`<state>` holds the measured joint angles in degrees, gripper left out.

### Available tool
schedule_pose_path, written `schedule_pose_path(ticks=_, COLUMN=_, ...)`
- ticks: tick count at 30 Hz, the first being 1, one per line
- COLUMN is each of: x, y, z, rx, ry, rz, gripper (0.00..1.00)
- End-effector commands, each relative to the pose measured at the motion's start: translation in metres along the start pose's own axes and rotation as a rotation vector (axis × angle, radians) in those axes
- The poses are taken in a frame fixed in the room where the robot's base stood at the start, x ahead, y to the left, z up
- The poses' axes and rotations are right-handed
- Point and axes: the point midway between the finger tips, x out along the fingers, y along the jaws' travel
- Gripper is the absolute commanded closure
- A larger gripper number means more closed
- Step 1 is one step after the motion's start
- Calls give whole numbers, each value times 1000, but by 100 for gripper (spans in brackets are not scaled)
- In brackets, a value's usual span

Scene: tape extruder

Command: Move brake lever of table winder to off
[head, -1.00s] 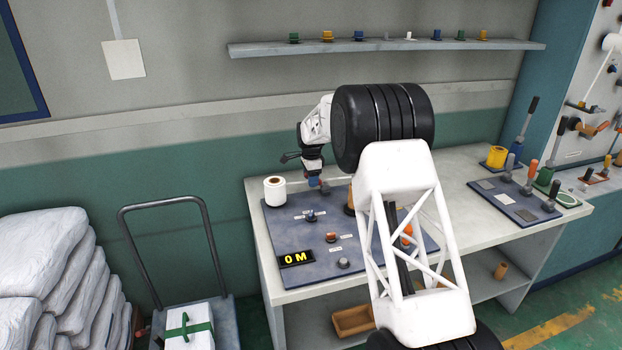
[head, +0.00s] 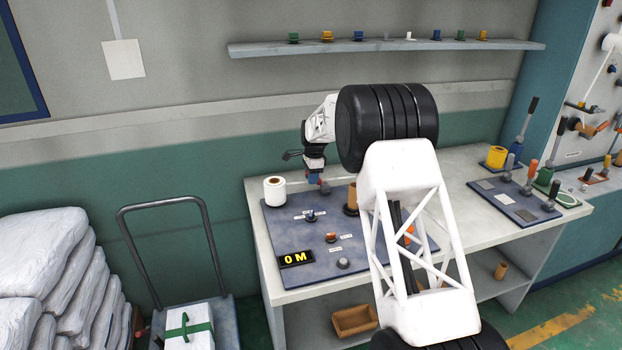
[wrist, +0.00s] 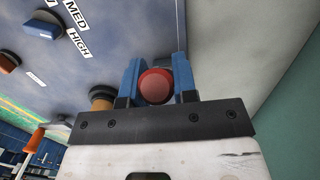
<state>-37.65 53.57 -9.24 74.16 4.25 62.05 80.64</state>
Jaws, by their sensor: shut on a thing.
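The table winder is a blue-grey panel (head: 300,240) on the white workbench, and it also shows in the wrist view (wrist: 120,50). My gripper (wrist: 156,80) has its blue fingers on either side of a round red knob (wrist: 155,87) and is shut on it. The knob looks like the end of the brake lever; its shaft is hidden behind it. In the head view my gripper (head: 316,180) is at the panel's back edge, with the red knob (head: 325,188) small beside it. The lever's label is not visible.
A white roll (head: 275,189) stands left of my gripper and a brown core (head: 351,198) to its right. Knobs and a "0 M" display (head: 296,259) are on the panel's front. My arm hides the panel's right part. A wall shelf (head: 390,46) is above.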

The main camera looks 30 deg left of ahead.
Motion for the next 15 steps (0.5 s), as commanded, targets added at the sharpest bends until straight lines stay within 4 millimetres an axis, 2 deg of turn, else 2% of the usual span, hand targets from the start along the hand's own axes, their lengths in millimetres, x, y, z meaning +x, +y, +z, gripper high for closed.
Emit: schedule_pose_path(ticks=15, x=-17, y=0, z=-26, rx=4, ry=-350, rz=0, gripper=100)
